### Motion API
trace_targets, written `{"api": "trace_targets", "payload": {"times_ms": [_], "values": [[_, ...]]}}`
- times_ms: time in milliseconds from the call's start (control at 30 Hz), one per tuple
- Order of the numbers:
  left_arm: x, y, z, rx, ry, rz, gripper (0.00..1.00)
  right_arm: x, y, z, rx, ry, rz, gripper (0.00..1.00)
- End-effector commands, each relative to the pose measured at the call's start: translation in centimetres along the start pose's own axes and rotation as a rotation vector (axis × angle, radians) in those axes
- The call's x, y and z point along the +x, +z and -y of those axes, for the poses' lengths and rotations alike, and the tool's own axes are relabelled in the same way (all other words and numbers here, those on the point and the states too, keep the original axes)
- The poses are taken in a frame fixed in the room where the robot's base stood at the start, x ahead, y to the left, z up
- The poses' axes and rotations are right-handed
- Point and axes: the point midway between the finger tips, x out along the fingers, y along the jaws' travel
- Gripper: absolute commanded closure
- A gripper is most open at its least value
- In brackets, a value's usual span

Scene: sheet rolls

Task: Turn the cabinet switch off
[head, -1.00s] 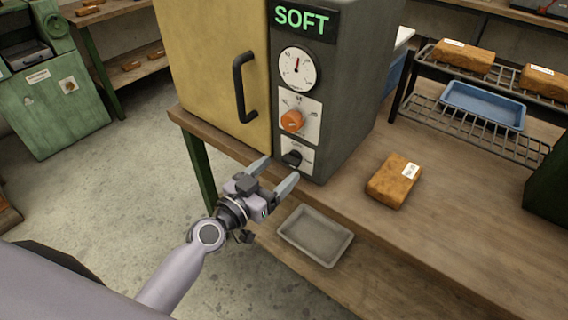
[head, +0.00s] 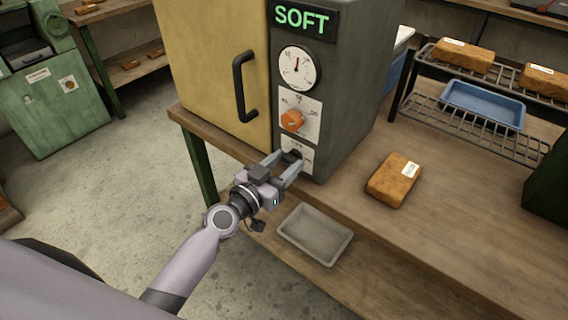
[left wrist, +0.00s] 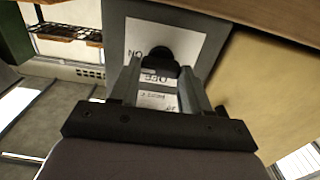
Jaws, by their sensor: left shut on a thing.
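The cabinet (head: 347,110) has a dark grey control panel on its right side with a lit green SOFT display, a gauge and an orange knob (head: 291,120). The black cabinet switch (head: 292,155) is at the bottom of the panel; it also shows in the left wrist view (left wrist: 161,58), on a white plate with ON and OFF lettering. I cannot tell which mark it points at. My left gripper (head: 286,161) is shut on the switch, one finger on each side. It shows in the left wrist view (left wrist: 162,80) too. My right gripper is not in view.
The yellow door (head: 212,70) with its black handle (head: 242,88) is closed. A brown block (head: 393,182) lies on the bench right of the cabinet. A grey tray (head: 315,235) is below the bench top. A wire rack (head: 470,122) holds blocks and a blue tray.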

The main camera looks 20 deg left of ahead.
Motion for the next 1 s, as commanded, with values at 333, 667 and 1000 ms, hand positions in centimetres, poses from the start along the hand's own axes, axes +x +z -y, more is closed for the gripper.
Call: {"api": "trace_targets", "payload": {"times_ms": [333,667,1000], "values": [[-0.03,0.02,0.09,-0.127,0.0,-0.001,0.84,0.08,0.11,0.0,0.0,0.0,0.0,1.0],[-0.02,0.04,0.18,-0.415,0.0,-0.001,0.84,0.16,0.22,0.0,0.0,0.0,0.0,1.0],[-0.02,0.12,0.28,-0.74,0.0,0.0,0.84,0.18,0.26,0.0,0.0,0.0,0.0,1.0]]}}
